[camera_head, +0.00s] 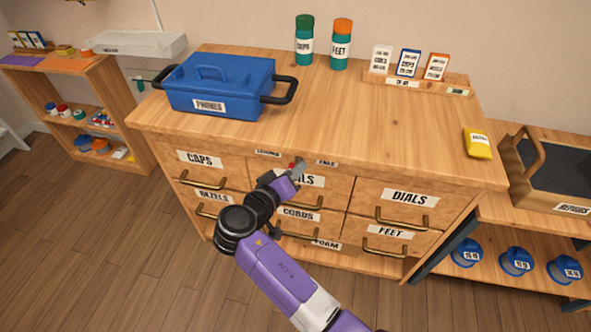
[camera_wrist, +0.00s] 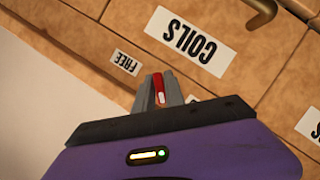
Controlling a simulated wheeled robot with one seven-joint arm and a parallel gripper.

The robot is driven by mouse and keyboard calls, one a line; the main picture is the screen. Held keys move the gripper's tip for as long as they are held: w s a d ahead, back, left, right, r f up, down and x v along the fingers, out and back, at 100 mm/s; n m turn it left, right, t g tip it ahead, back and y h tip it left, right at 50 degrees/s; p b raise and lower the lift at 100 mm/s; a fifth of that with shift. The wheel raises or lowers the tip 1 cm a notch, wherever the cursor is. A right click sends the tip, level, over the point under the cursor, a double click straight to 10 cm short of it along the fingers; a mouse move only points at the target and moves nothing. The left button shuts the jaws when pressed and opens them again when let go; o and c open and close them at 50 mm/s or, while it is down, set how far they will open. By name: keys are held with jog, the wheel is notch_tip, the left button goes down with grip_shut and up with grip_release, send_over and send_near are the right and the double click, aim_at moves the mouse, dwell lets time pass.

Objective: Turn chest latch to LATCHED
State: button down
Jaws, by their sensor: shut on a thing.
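The chest latch (camera_head: 292,166) is a small red piece on the wooden chest's front, just below the top edge. It lies between a label (camera_head: 268,153) on its left, too small to read surely, and the FREE label (camera_head: 327,163) on its right. My gripper (camera_head: 297,168) is at the latch and shut on it. In the wrist view the red latch (camera_wrist: 159,88) shows between the grey fingertips (camera_wrist: 160,90), with the FREE label (camera_wrist: 126,62) to the upper left. The gripper covers most of the latch, so its exact angle is hard to tell.
Labelled drawers with brass handles, such as DIALS (camera_head: 409,198) and CAPS (camera_head: 200,158), surround the latch. A blue PHONES box (camera_head: 222,85), two jars and a card rack (camera_head: 415,85) stand on the chest top. The floor at lower left is clear.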

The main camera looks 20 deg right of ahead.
dwell(0.3)
jog(key=shift+f, duration=0.1)
jog(key=c, duration=1.5)
grip_release()
jog(key=shift+v, duration=3.9)
